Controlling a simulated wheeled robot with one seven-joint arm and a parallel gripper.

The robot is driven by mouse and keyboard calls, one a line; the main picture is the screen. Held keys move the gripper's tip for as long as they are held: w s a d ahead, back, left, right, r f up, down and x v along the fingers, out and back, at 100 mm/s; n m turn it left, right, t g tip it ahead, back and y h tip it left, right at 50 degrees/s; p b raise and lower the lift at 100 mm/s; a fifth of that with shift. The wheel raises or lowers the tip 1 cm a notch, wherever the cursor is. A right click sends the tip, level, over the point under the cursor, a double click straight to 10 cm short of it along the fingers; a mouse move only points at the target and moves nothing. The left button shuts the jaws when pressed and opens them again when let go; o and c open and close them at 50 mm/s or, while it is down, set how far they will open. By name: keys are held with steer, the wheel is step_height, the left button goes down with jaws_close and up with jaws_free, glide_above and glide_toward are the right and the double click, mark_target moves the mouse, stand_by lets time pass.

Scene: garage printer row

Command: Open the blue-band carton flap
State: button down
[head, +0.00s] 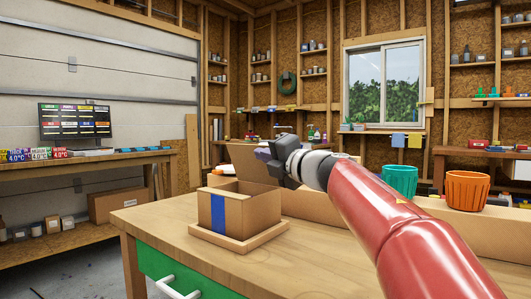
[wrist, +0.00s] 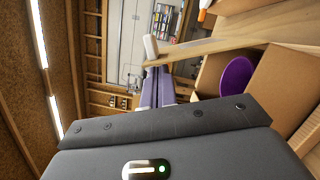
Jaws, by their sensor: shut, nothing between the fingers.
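The blue-band carton (head: 262,212) sits on a shallow wooden tray (head: 240,243) on the workbench, with a blue stripe down its front corner. Its top is open at the front, and a large flap (head: 250,164) stands up at the back, leaning backward. My gripper (head: 262,153) is shut and empty, its purple fingertips at the raised flap's upper edge; I cannot tell whether they touch it. In the wrist view the shut fingers (wrist: 153,88) point away from the camera. Cardboard (wrist: 288,75) and a round purple object (wrist: 238,77) show to their right.
A teal pot (head: 399,180) and an orange pot (head: 467,190) stand to the right, behind my arm. The workbench (head: 160,222) is bare left of the tray. A green drawer (head: 185,278) with a white handle is below its front edge.

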steer(key=shift+w+d+r, duration=0.1)
stand_by(0.3)
steer(key=shift+w+d+r+m+p, duration=0.15)
steer(key=shift+r+p, duration=0.1)
steer(key=shift+p, duration=0.35)
steer(key=shift+w+r+m+p, duration=0.15)
steer(key=shift+r+p, duration=0.1)
steer(key=shift+p, duration=0.35)
steer(key=p, duration=0.1)
steer(key=m+p, duration=0.1)
steer(key=p, duration=0.1)
steer(key=shift+w+d+r, duration=0.2)
steer(key=shift+d+r, duration=0.05)
steer(key=shift+r, duration=0.05)
steer(key=shift+w+d+r+m+h+p, duration=0.1)
steer(key=shift+w+d+m+h+p, duration=0.35)
steer(key=shift+p, duration=0.75)
steer(key=shift+w+d+p, duration=0.15)
steer(key=shift+w+p, duration=0.15)
steer(key=shift+p, duration=0.05)
steer(key=shift+f, duration=0.2)
